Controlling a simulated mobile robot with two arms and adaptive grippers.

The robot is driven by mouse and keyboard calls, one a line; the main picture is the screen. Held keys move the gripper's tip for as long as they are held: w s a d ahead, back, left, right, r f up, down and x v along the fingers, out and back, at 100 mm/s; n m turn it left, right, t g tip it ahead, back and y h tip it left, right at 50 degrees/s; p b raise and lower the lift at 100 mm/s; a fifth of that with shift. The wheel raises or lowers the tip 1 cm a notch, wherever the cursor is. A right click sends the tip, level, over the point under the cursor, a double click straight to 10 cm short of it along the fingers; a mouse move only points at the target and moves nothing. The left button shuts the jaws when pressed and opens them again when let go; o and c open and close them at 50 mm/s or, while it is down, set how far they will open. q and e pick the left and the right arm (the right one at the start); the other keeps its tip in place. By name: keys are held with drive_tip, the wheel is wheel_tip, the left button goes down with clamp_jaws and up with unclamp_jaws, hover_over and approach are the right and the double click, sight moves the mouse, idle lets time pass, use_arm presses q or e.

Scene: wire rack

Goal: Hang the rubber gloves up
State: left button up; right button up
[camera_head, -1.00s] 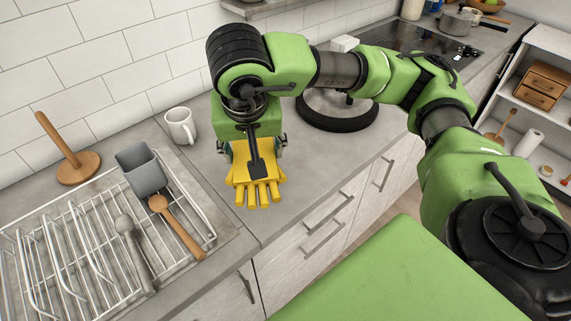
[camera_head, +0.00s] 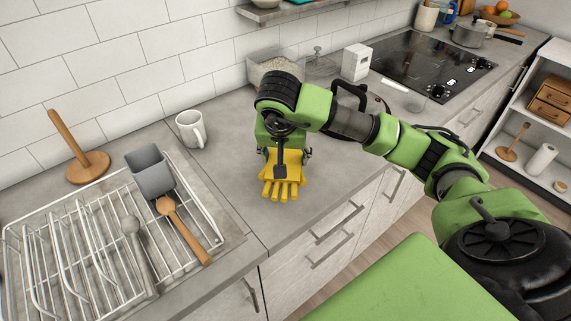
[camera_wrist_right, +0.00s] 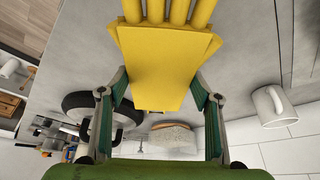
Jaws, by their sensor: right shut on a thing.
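The yellow rubber gloves (camera_head: 284,178) are at my right gripper (camera_head: 284,155) in the head view, above the grey counter, with the fingers pointing toward the counter's front edge. In the right wrist view the gloves (camera_wrist_right: 165,60) fill the top middle, and my right gripper (camera_wrist_right: 160,100) has its two fingers on either side of the cuff end. The right gripper is shut on the gloves. The wire rack (camera_head: 85,245) stands at the left of the counter. My left gripper is not in view.
A white box (camera_head: 356,62) and a black hob (camera_head: 428,68) lie to the right. Counter between mug and gloves is clear.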

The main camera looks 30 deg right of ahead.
drive_tip(key=shift+w+d+f, duration=0.3)
drive_tip(key=shift+f, duration=0.2)
drive_tip(key=shift+w+d+f, duration=0.25)
drive_tip(key=shift+w+f, duration=0.05)
drive_tip(key=shift+f, duration=0.15)
wheel_tip(320, 180, down, 3)
drive_tip(key=shift+w+r+p, duration=0.1)
drive_tip(key=shift+w+p, duration=0.05)
drive_tip(key=shift+p, duration=0.8)
drive_tip(key=shift+d+f, duration=0.1)
drive_tip(key=shift+f, duration=0.3)
drive_tip(key=shift+f, duration=0.1)
drive_tip(key=o, duration=1.5)
drive_tip(key=shift+c, duration=0.2)
